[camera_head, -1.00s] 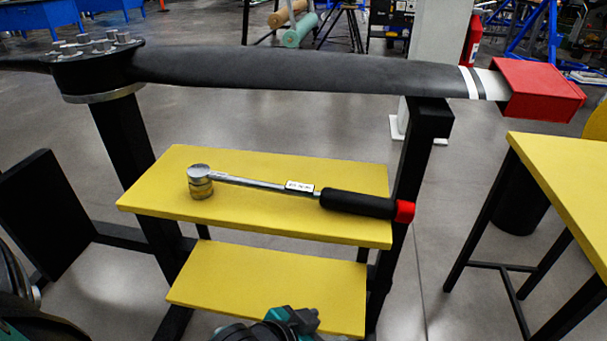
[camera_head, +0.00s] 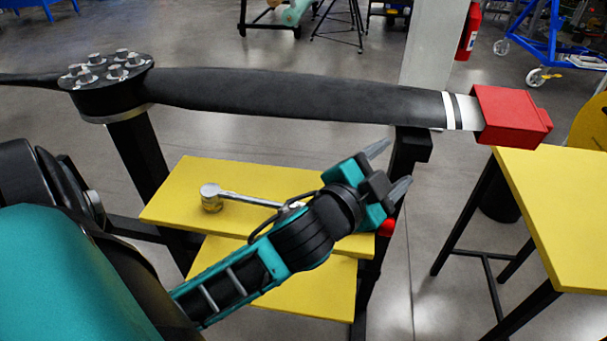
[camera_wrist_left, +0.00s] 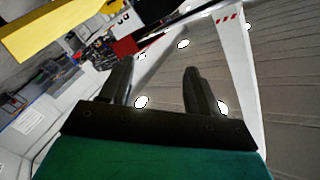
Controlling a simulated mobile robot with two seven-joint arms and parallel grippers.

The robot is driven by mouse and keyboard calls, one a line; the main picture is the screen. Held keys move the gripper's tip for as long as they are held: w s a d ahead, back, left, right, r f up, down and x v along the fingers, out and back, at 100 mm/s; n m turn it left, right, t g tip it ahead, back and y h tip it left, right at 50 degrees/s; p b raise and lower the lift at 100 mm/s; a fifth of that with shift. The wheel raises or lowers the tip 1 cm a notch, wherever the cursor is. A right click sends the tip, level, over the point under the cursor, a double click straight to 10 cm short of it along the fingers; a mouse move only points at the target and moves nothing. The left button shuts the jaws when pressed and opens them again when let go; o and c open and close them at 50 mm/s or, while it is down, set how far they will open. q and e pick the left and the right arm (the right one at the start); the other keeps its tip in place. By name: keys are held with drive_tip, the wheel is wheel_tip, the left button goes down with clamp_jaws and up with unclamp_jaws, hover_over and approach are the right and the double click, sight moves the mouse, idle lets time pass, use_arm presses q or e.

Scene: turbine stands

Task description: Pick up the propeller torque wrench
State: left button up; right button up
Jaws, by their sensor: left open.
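The propeller torque wrench (camera_head: 240,197) lies on the upper yellow shelf (camera_head: 170,207) below the propeller. Its round silver head is at the left and the shaft runs right. My left forearm covers most of the handle; only a bit of its red end shows at the right. My left gripper (camera_head: 391,168) is open and empty, above the right end of the shelf and in front of the stand's right post. In the left wrist view the two dark fingers (camera_wrist_left: 155,88) are spread with nothing between them. My right gripper is not in view.
A black propeller (camera_head: 300,95) with a red tip cover (camera_head: 512,114) spans above the shelf on black posts. A lower yellow shelf (camera_head: 310,290) sits beneath. A yellow table (camera_head: 560,195) stands at the right, with open floor between it and the stand.

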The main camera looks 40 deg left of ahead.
use_arm(q)
drive_tip(key=w+d+r+m+t+h, duration=0.1)
drive_tip(key=d+r+m+t+h, duration=0.2)
drive_tip(key=d+r+m+h, duration=0.5)
drive_tip(key=s+d+r+m+g+h, duration=0.25)
drive_tip(key=m+g+h, duration=0.3)
drive_tip(key=m, duration=0.35)
drive_tip(key=s+d+r+m+g+h, duration=0.2)
drive_tip(key=d+m+g+h, duration=0.3)
drive_tip(key=m, duration=0.5)
wheel_tip(320, 180, down, 4)
drive_tip(key=s+d+m+g, duration=0.1)
drive_tip(key=s+m+g, duration=0.1)
drive_tip(key=m+g, duration=0.55)
drive_tip(key=w+a+f+m+g+y, duration=0.1)
drive_tip(key=a+f+m+g+y, duration=0.1)
drive_tip(key=a+f+m+y, duration=0.45)
drive_tip(key=w+a+f+n+y, duration=0.1)
drive_tip(key=a+f+y, duration=0.1)
drive_tip(key=a+y, duration=0.55)
drive_tip(key=w+a+f+n+y, duration=0.15)
drive_tip(key=a+y, duration=0.35)
drive_tip(key=a, duration=0.6)
wheel_tip(320, 180, down, 7)
drive_tip(key=shift+b, duration=0.4)
drive_tip(key=f, duration=0.4)
drive_tip(key=shift+s+d+f, duration=0.25)
drive_tip(key=shift+d+f, duration=0.1)
drive_tip(key=shift+f, duration=0.5)
